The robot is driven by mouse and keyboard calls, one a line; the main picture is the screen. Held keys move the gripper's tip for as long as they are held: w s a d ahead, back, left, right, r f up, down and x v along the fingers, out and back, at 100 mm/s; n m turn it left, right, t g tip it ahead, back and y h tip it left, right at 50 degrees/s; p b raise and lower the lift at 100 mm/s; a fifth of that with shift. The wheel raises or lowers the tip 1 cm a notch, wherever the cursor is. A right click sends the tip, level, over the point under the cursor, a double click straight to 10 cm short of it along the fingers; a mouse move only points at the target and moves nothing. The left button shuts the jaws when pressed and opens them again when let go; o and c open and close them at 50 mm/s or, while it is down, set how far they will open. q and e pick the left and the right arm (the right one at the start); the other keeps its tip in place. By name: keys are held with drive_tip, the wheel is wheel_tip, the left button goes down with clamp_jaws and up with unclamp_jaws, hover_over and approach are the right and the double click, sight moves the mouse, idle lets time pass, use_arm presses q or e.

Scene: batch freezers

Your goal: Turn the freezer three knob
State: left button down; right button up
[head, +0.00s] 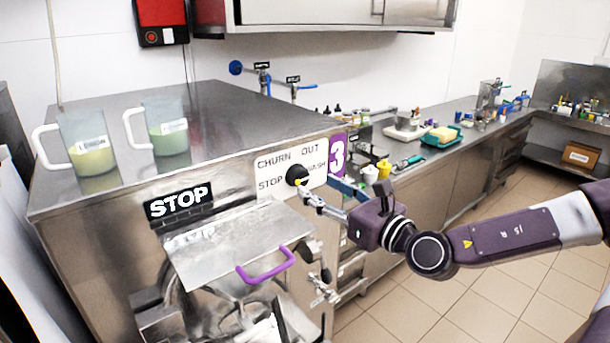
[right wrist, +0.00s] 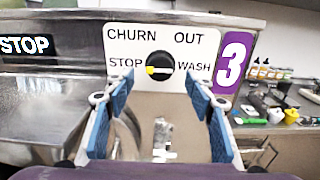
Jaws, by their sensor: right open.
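The freezer three knob (head: 297,175) is a round black knob on a white label plate marked CHURN, OUT, STOP and WASH, beside a purple "3" sign (head: 337,154). In the right wrist view the knob (right wrist: 159,60) is centred between my fingers, and its yellow mark lies on the STOP side. My right gripper (head: 312,196) is open in front of the knob. In the right wrist view its blue-padded fingers (right wrist: 158,100) are spread wide to either side, with nothing between the pads. I cannot tell the exact gap to the knob. My left gripper is out of view.
Below the knob is the freezer's metal front cover with a purple handle (head: 266,266). A black STOP sign (head: 178,200) is left of the knob. Two jugs (head: 167,128) stand on the freezer top. A counter with several items runs back right; tiled floor is open at right.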

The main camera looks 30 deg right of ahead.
sight(303, 178)
drive_tip(key=w, duration=0.3)
drive_tip(key=shift+a+p, duration=0.15)
drive_tip(key=shift+p, duration=0.15)
drive_tip(key=shift+w+f, duration=0.2)
drive_tip(key=shift+w, duration=0.1)
drive_tip(key=shift+w+f+b, duration=0.15)
drive_tip(key=shift+w+b, duration=0.05)
drive_tip(key=shift+b, duration=0.5)
drive_tip(key=shift+w+b, duration=0.35)
drive_tip(key=shift+b, duration=0.3)
drive_tip(key=shift+w+b, duration=0.45)
drive_tip(key=shift+b, duration=0.25)
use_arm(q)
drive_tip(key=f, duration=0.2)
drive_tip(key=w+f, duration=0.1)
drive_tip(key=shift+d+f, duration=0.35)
use_arm(e)
drive_tip(key=shift+w+r, duration=0.15)
drive_tip(key=shift+r, duration=0.1)
drive_tip(key=shift+a+r, duration=0.1)
use_arm(q)
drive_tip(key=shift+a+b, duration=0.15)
drive_tip(key=shift+b, duration=0.15)
use_arm(e)
drive_tip(key=c, duration=1.1)
